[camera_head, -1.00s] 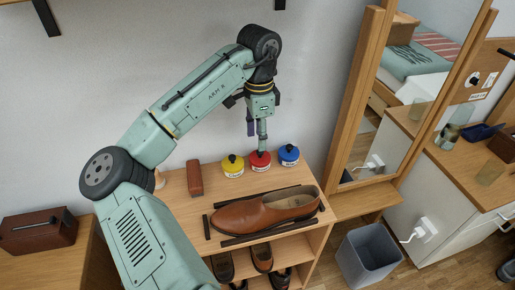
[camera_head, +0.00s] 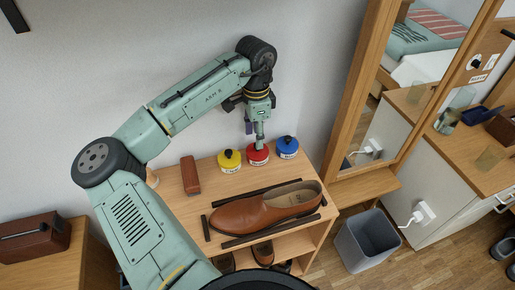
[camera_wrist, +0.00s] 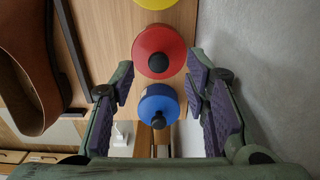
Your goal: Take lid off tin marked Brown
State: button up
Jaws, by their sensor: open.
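Three small tins stand in a row at the back of the wooden shelf top: one with a yellow lid (camera_head: 229,159), one with a red lid (camera_head: 258,157) and one with a blue lid (camera_head: 287,145). Each lid has a dark knob. The labels are too small to read, so I cannot tell which says Brown. My gripper (camera_head: 259,143) points down over the red tin in the head view. In the wrist view my gripper (camera_wrist: 161,70) is open and empty, with the red lid (camera_wrist: 159,42) just beyond the fingertips and the blue lid (camera_wrist: 158,100) between the fingers.
A brown shoe (camera_head: 265,208) lies in front of the tins between dark strips. A brown block (camera_head: 190,175) stands left of the yellow tin. The wall is close behind the tins, and a mirror frame (camera_head: 350,90) rises at the right.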

jog(key=shift+d+f, duration=0.15)
jog(key=shift+f, duration=1.75)
jog(key=shift+c, duration=0.4)
jog(key=c, duration=0.8)
jog(key=shift+c, duration=0.2)
